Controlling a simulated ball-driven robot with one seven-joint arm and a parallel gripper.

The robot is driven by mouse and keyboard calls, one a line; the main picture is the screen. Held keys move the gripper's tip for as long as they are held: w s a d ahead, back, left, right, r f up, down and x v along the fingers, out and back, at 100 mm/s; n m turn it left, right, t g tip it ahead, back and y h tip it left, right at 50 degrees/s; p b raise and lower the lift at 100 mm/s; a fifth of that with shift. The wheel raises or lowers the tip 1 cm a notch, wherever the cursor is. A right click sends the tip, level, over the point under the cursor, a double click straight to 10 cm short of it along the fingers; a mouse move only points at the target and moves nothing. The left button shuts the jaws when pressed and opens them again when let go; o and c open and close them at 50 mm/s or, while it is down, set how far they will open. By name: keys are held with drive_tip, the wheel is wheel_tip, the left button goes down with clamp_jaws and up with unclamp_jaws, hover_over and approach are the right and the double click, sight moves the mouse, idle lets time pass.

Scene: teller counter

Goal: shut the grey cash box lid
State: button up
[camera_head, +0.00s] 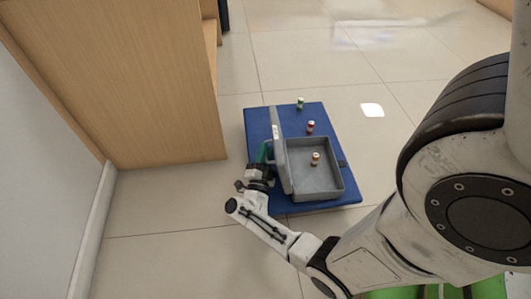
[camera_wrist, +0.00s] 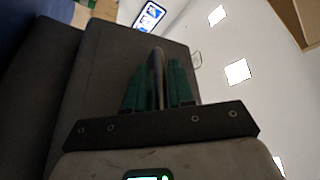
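The grey cash box (camera_head: 333,185) stands open in the head view. Its lid (camera_head: 279,150) stands about upright along the left side of the box. My gripper (camera_head: 265,151) is low at the left, outer side of the lid, its green fingers close against it or touching; I cannot tell which. In the wrist view, the gripper's green fingers (camera_wrist: 158,82) stand near each other with a narrow grey strip between them. I cannot tell whether they grip it. A large dark grey surface fills the left of that view.
The box rests on a blue platform (camera_head: 259,124) on the tiled floor. A roll with a light top (camera_head: 315,158) stands inside the box. A red roll (camera_head: 310,127) and a green roll (camera_head: 300,103) stand behind it. A wooden counter (camera_head: 125,75) rises at the left.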

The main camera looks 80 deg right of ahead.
drive_tip(key=shift+c, duration=0.3)
clamp_jaws()
